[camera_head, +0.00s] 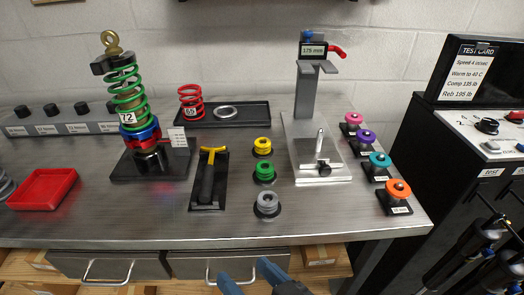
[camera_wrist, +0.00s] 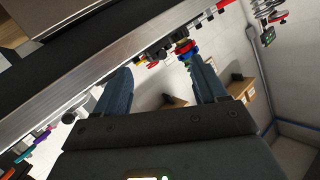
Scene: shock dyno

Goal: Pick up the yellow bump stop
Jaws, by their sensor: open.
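The yellow bump stop (camera_head: 262,144) stands at the back of a short row on the metal bench, on a dark round base. A green bump stop (camera_head: 264,171) and a grey one (camera_head: 267,201) stand in front of it. My gripper (camera_head: 246,278) is at the bottom of the head view, in front of the bench edge. Its two blue fingers are apart with nothing between them. In the wrist view my gripper (camera_wrist: 162,85) is also open and empty, and the view is tilted. I cannot make out the yellow bump stop surely there.
A yellow-handled tool (camera_head: 208,178) lies in a black tray left of the row. A metal stand (camera_head: 318,150) is to the right, beside several coloured knobs (camera_head: 380,160). A green-spring shock (camera_head: 127,100) stands at left. Drawers (camera_head: 112,266) sit under the bench's front edge (camera_head: 220,241).

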